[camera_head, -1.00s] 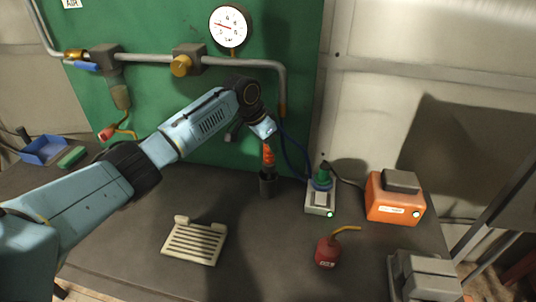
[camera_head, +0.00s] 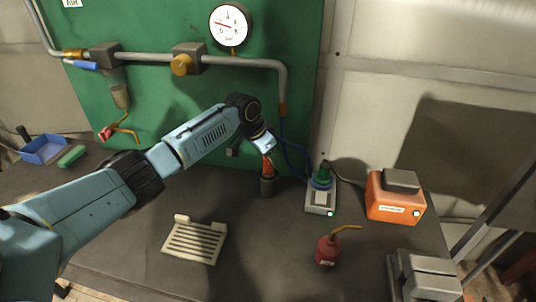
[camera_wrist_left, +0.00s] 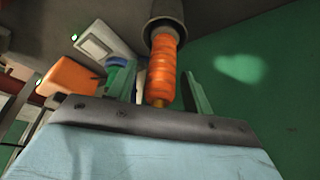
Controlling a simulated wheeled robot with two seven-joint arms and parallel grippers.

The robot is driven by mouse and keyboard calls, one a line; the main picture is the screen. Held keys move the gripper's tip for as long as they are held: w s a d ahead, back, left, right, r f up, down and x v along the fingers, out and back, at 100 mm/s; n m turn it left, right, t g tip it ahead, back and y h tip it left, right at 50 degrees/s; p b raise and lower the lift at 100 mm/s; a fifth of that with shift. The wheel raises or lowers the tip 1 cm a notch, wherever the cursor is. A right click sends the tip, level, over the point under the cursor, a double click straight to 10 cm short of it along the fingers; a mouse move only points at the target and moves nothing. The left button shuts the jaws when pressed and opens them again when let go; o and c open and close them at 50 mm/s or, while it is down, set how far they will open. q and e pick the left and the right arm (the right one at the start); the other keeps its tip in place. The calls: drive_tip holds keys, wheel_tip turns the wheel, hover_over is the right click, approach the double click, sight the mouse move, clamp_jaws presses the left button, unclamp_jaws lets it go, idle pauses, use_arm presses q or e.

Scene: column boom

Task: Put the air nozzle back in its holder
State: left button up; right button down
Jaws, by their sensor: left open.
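The orange air nozzle (camera_head: 267,166) stands upright with its lower end in a dark cup-shaped holder (camera_head: 267,187) on the bench. In the left wrist view the ribbed orange nozzle (camera_wrist_left: 162,70) runs into the dark holder (camera_wrist_left: 166,12), with a brass-coloured end nearest the camera. My left gripper (camera_head: 267,153) is right above the holder, at the nozzle's upper end. Its green fingers (camera_wrist_left: 160,88) are open, one on each side of the nozzle. How deep the nozzle sits is hidden inside the cup. My right gripper is out of view.
A grey device with a green-and-blue top (camera_head: 320,197) and an orange box (camera_head: 395,198) stand right of the holder. A red oil can (camera_head: 327,250) and a slotted cream tray (camera_head: 195,241) are nearer. A blue hose (camera_head: 292,150) hangs close to the gripper. The bench between is clear.

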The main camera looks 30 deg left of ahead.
use_arm(q)
drive_tip(key=v, duration=1.2)
drive_tip(key=shift+r, duration=0.15)
